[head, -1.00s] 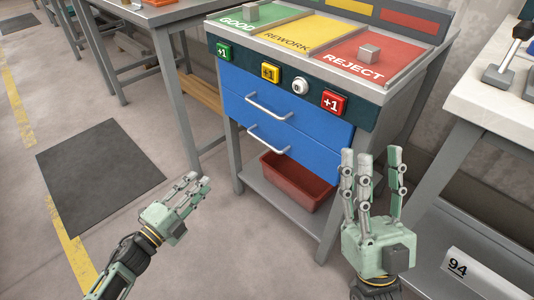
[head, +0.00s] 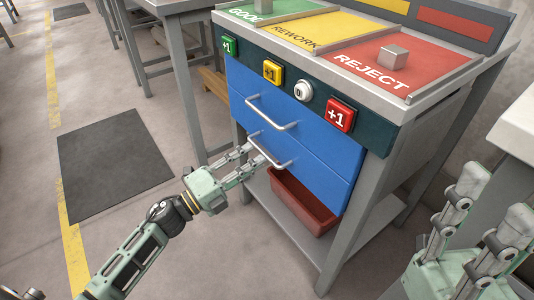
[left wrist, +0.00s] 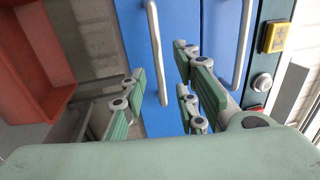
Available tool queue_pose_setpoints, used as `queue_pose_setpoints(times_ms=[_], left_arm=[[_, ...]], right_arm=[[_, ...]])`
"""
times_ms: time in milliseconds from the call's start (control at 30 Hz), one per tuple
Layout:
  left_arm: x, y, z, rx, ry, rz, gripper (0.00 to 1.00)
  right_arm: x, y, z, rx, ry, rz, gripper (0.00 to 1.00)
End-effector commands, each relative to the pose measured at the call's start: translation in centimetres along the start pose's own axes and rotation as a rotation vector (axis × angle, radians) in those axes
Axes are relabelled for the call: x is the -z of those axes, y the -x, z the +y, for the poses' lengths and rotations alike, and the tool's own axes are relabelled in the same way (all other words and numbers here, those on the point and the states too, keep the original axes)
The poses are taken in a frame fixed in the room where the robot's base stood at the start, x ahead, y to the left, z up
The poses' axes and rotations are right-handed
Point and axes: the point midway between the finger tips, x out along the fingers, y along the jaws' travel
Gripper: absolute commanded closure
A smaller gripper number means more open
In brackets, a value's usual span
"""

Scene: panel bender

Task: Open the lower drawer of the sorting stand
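The sorting stand has two blue drawers. The lower drawer (head: 318,178) looks shut, flush below the upper drawer (head: 320,130). Its silver bar handle (head: 268,155) is partly hidden by my left gripper (head: 252,156), whose fingers reach to it from the left. In the left wrist view the lower handle (left wrist: 156,50) runs between the spread fingers of my left gripper (left wrist: 160,88), with gaps on both sides. The upper handle (left wrist: 243,45) is farther right. My right gripper (head: 495,205) is open and empty at the lower right, away from the stand.
A red bin (head: 300,207) sits on the stand's lower shelf, below the drawers; it also shows in the left wrist view (left wrist: 40,60). Colored buttons (head: 340,115) line the front above the drawers. A pale table (head: 515,125) stands at right. Floor at left is free.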

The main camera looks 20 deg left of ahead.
Motion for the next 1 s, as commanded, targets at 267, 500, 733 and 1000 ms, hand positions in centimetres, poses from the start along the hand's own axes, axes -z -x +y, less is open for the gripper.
queue_pose_setpoints(times_ms=[267, 500, 733, 1000], left_arm=[[0.0, -3.7, 0.1, 0.0, 0.0, 0.0, 0.72], [0.0, -4.4, 0.0, -0.001, 0.001, -0.001, 0.72], [0.0, -4.3, 0.0, 0.0, 0.001, -0.001, 0.82], [0.0, -4.3, 0.0, 0.0, 0.001, -0.001, 1.0]], right_arm=[[-0.2, 0.7, 0.0, 0.0, 0.0, -0.002, 0.6], [-0.2, 0.7, 0.0, 0.0, 0.0, -0.003, 0.6], [-0.2, 0.7, 0.0, 0.0, 0.0, -0.003, 0.6], [-0.2, 0.7, 0.0, 0.0, 0.0, -0.003, 0.6]])
